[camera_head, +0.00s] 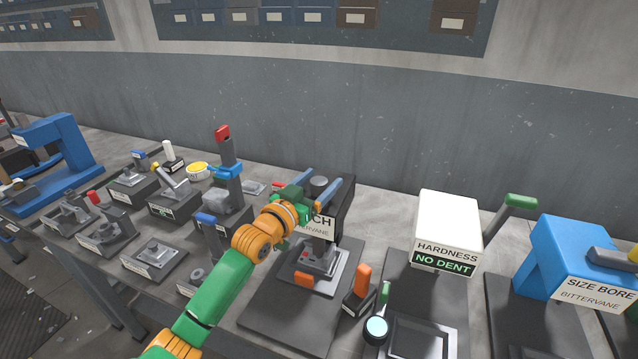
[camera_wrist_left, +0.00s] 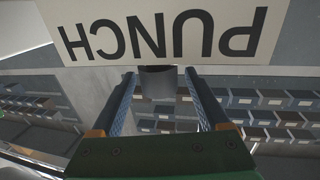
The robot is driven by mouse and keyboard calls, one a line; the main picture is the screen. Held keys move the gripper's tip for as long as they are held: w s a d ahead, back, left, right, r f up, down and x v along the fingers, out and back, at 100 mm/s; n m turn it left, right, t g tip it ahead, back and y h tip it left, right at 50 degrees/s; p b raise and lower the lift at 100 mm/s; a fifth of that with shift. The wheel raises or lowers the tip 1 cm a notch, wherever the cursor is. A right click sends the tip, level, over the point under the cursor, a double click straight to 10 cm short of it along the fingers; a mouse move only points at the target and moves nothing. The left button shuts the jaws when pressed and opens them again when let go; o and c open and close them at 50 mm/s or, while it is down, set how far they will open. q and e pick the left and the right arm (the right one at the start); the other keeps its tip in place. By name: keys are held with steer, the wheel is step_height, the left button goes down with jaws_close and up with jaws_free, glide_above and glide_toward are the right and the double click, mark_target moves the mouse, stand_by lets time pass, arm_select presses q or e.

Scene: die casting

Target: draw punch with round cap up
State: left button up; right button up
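The punch press (camera_head: 345,205) is a dark stand with a white PUNCH label, partly hidden by my left arm. Its round grey cap (camera_head: 319,183) is on top; the cap also shows in the left wrist view (camera_wrist_left: 158,82), just beyond the label, which appears upside down there. My left gripper (camera_head: 324,177) has its two blue fingers spread, one on each side of the cap. In the wrist view small gaps seem to show between cap and fingers; contact is hard to judge. A grey part (camera_head: 320,258) sits on the press bed below. My right gripper is out of view.
A white hardness tester (camera_head: 447,228) reading NO DENT and a blue size bore gauge (camera_head: 567,262) stand to the right. An orange-handled block (camera_head: 362,285) is close in front. Several small fixtures and a red-topped post (camera_head: 224,145) crowd the left.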

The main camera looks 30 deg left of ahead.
arm_select(q)
steer(key=shift+f, duration=0.1)
steer(key=shift+s+f, duration=0.1)
steer(key=shift+s, duration=0.15)
steer(key=s+b, duration=0.1)
steer(key=s, duration=0.5)
steer(key=shift+s+d+b, duration=0.15)
steer(key=shift+s+b, duration=0.15)
steer(key=shift+s, duration=0.05)
steer(key=shift+w, duration=0.1)
